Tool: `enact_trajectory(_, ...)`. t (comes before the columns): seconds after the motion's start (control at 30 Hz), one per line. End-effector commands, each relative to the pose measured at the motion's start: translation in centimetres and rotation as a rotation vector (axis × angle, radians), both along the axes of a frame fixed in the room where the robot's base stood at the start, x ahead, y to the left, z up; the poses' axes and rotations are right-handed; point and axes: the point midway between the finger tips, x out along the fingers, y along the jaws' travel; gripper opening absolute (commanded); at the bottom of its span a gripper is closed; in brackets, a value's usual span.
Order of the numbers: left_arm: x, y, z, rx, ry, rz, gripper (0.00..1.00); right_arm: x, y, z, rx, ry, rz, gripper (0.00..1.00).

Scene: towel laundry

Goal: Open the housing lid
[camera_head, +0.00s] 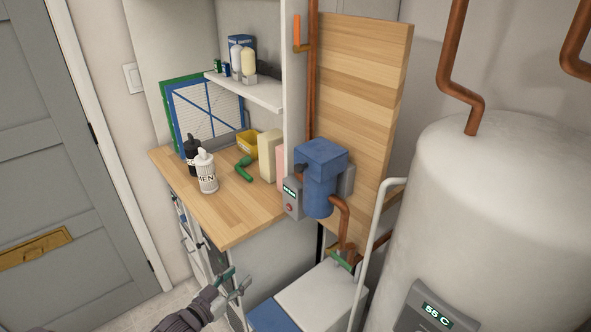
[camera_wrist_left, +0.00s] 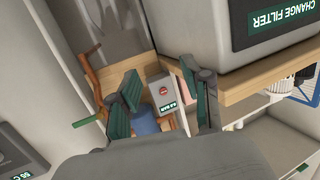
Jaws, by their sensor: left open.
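A blue housing (camera_head: 318,190) with a square blue lid (camera_head: 322,153) is mounted by the wooden board above the counter's right end. The lid sits flat on top and looks closed. A grey gauge box (camera_head: 292,197) is beside it; the box also shows in the left wrist view (camera_wrist_left: 163,95). Part of the blue housing (camera_wrist_left: 145,122) shows there behind my fingers. My left gripper (camera_head: 238,278) is open and empty, low in front of the counter, below and left of the housing. In the left wrist view its fingers (camera_wrist_left: 168,82) are spread apart. My right gripper is not in view.
The wooden counter (camera_head: 225,218) holds bottles and a green item (camera_head: 244,169). Copper pipes (camera_head: 341,217) run below the housing. A white pipe (camera_head: 374,235) and a large white tank (camera_head: 490,210) stand at right. A grey box with a "CHANGE FILTER" display (camera_wrist_left: 275,20) is close to my left wrist.

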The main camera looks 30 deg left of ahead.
Motion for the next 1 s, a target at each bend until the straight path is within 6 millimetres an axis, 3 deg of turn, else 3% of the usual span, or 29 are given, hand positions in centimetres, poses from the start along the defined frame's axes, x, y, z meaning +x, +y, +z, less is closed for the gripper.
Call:
enact_trajectory(0.03, 1.4, -0.6, 5.6, -0.014, -0.117, -0.051, 0.49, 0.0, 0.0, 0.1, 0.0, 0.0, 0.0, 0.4)
enact_trajectory(0.1, 2.2, -1.9, 12.1, -0.047, -0.255, -0.121, 0.49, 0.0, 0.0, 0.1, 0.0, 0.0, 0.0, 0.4)
enact_trajectory(0.2, 2.2, -3.9, 19.3, -0.088, -0.402, -0.215, 0.49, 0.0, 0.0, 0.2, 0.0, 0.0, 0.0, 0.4)
enact_trajectory(0.3, 1.6, -5.4, 23.6, -0.117, -0.489, -0.282, 0.49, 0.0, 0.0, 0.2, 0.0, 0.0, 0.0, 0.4)
enact_trajectory(0.4, 1.3, -6.2, 25.7, -0.131, -0.53, -0.315, 0.49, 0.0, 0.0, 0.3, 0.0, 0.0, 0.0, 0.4)
enact_trajectory(0.57, 2.4, -6.8, 26.8, -0.136, -0.541, -0.32, 0.49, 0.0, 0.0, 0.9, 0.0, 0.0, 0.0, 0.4)
enact_trajectory(1.0, 10.1, -9.9, 30.3, -0.135, -0.539, -0.317, 0.49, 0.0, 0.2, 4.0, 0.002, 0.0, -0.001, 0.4)
